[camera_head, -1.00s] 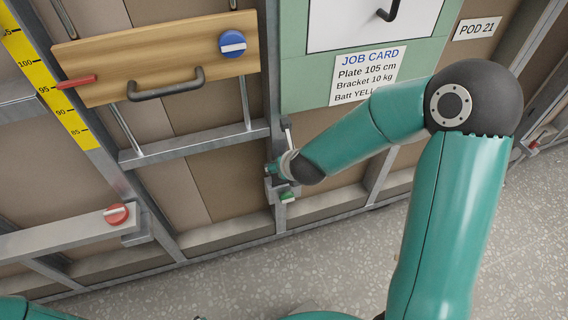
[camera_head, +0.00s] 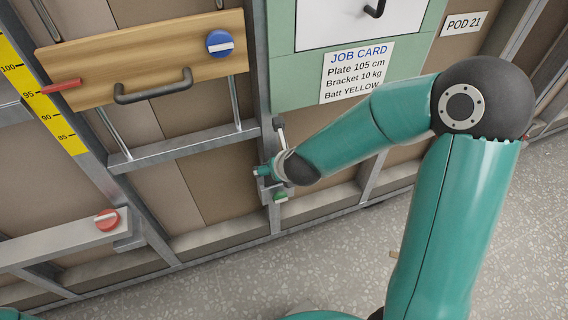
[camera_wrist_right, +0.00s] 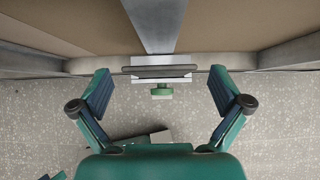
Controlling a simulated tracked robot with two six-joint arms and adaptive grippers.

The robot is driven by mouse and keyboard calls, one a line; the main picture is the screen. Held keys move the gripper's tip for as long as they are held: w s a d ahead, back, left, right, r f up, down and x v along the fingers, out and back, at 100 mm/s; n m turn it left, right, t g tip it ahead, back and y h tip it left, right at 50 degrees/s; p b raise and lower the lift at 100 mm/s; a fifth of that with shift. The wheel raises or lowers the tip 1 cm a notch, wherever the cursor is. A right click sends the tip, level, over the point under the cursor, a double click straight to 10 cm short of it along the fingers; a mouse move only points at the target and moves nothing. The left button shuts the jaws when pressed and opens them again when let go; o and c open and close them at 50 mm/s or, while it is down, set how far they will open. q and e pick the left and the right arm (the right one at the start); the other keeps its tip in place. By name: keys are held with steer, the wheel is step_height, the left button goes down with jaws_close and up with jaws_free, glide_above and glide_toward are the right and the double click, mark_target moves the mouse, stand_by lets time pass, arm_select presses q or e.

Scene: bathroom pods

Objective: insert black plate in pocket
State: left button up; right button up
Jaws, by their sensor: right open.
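My right arm reaches to a metal stud low on the wall. Its gripper (camera_wrist_right: 160,82) is open in the right wrist view, with one finger on each side of a small light metal bracket (camera_wrist_right: 186,79). A dark grey bar (camera_wrist_right: 160,72) lies across this bracket; I cannot tell whether it is the black plate or a slot. A green knob (camera_wrist_right: 161,92) sits just below it, and also shows in the head view (camera_head: 281,196). The right gripper (camera_head: 266,171) is small and partly hidden by its wrist in the head view. My left gripper is out of view.
A wooden board (camera_head: 150,60) with a black handle, blue knob (camera_head: 219,43) and red pointer hangs beside a yellow scale (camera_head: 45,110). A rail with a red knob (camera_head: 107,220) is at lower left. A job card (camera_head: 356,73) is on the green panel. Speckled floor is open at lower right.

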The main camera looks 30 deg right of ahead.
steer(key=v, duration=1)
steer(key=s+a+f+n+g+y, duration=0.1)
steer(key=s+a+f+n+g, duration=0.3)
steer(key=f, duration=0.8)
steer(key=s+d+f+n+g, duration=0.1)
steer(key=f+n, duration=0.5)
steer(key=f, duration=0.5)
steer(key=s+a+f+n+g+y, duration=0.15)
steer(key=s+a+f+n, duration=0.3)
steer(key=n, duration=0.55)
steer(key=s+a+f+n+g+y, duration=0.1)
steer(key=s+a+f+n+y, duration=0.3)
steer(key=n, duration=0.6)
step_height(320, 180, up, 24)
steer(key=w+a+n+p, duration=0.1)
steer(key=n+p, duration=0.5)
steer(key=p, duration=1.7)
steer(key=shift+a+n+h, duration=0.3)
steer(key=shift+a+h, duration=0.05)
steer(key=shift+a, duration=0.2)
